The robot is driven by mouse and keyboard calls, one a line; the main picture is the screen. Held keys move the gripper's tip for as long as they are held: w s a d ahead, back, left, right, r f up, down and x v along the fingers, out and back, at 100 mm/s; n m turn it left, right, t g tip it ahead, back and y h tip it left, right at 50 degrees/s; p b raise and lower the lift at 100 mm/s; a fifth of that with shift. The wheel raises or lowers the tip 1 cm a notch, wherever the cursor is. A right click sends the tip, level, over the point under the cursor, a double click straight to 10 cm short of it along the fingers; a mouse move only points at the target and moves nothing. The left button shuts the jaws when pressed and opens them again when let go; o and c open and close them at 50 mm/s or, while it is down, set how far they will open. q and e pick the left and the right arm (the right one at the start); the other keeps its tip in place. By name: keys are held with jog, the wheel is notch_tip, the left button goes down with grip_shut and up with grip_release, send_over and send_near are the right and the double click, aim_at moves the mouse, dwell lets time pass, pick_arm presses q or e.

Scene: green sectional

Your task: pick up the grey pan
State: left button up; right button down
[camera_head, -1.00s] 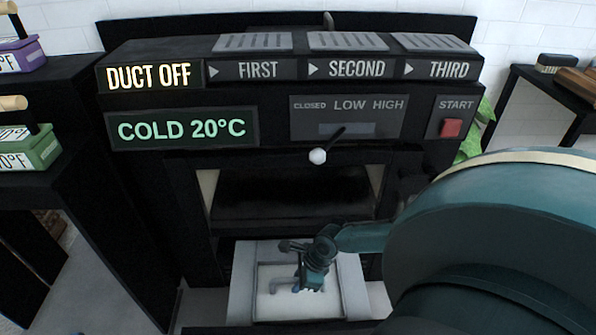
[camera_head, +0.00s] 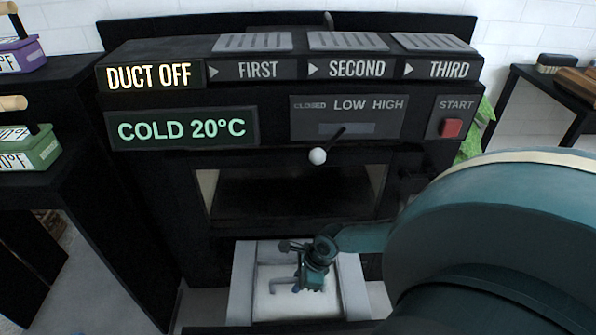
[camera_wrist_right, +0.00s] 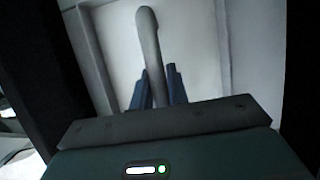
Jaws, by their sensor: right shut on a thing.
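The grey pan (camera_head: 352,285) is a pale, square-rimmed tray low in the head view, in front of the dark oven's opening. A curved grey handle (camera_wrist_right: 150,45) stands out over its flat inside in the right wrist view. My right gripper (camera_head: 310,284) reaches down over the pan from the right. In the wrist view its two blue fingers (camera_wrist_right: 154,88) are shut on the handle, one on each side. My fingers and wrist hide part of the handle and the pan's middle. My left gripper is not in view.
The black oven (camera_head: 290,215) stands just behind the pan, with a lever ending in a white knob (camera_head: 317,155) above its opening. A red start button (camera_head: 451,128) is at its right. A dark shelf (camera_head: 80,200) with green and purple boxes stands left.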

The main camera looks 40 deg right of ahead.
jog(key=shift+w, duration=0.1)
dwell(0.3)
jog(key=shift+r, duration=0.1)
notch_tip(320, 180, up, 9)
jog(key=p, duration=0.5)
jog(key=shift+r, duration=0.2)
jog(key=shift+r+p, duration=0.45)
jog(key=shift+r, duration=0.05)
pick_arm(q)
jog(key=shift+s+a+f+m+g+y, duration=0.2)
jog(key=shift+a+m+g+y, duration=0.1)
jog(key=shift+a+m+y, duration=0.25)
pick_arm(e)
jog(key=c, duration=2)
grip_release()
grip_shut()
